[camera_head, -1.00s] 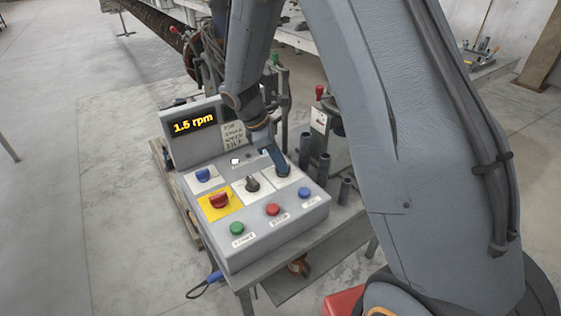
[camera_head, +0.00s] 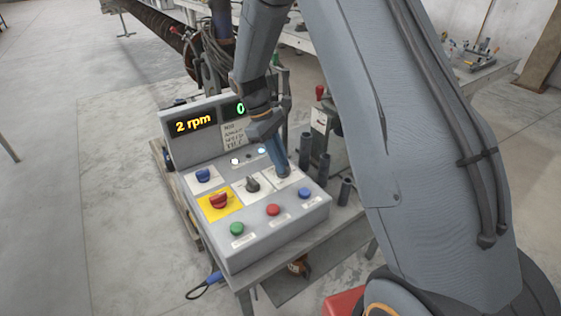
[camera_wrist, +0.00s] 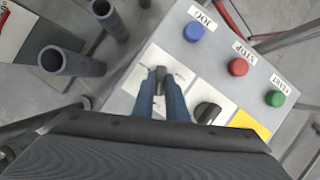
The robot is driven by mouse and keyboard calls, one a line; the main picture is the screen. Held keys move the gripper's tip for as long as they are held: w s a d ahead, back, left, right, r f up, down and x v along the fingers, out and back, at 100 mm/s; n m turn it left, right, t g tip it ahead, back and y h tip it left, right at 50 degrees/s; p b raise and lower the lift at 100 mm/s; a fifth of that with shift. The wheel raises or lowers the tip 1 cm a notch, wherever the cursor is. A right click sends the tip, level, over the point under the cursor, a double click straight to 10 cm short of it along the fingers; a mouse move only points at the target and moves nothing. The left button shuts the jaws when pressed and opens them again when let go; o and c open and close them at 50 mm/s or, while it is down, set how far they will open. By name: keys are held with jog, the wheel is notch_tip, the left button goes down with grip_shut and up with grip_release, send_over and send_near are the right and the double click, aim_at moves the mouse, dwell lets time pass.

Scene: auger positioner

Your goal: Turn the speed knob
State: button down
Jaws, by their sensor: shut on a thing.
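The speed knob (camera_wrist: 160,82) is a small dark knob on a white plate, seen in the wrist view between my fingertips. My gripper (camera_wrist: 161,92) has two blue fingers shut on it. In the head view my gripper (camera_head: 283,172) reaches down onto the white plate at the panel's back right, and the fingers hide the knob there. A second display (camera_head: 241,108) with a green digit is partly covered by my arm.
A black selector knob (camera_head: 252,184) sits beside the held knob. A red switch (camera_head: 219,200) on a yellow plate, and green (camera_head: 237,228), red (camera_head: 273,210) and blue (camera_head: 305,193) buttons are close by. Upright grey tubes (camera_head: 323,168) stand just right of the panel.

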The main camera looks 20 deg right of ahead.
dwell(0.4)
jog(key=c, duration=1.8)
grip_release()
jog(key=shift+o, duration=0.2)
jog(key=b+v, duration=0.2)
jog(key=v, duration=0.5)
jog(key=shift+r, duration=0.35)
jog(key=shift+w+a, duration=0.1)
jog(key=s+d+f+m+t+y, duration=0.1)
jog(key=s+m, duration=0.3)
jog(key=s, duration=0.6)
jog(key=s+d+m+t+y, duration=0.1)
jog(key=s+m, duration=0.4)
jog(key=s, duration=0.5)
jog(key=t+y, duration=0.1)
jog(key=t, duration=0.1)
jog(key=shift+s+d+f+t, duration=0.2)
jog(key=shift+d+f+t, duration=0.1)
jog(key=shift+f, duration=0.1)
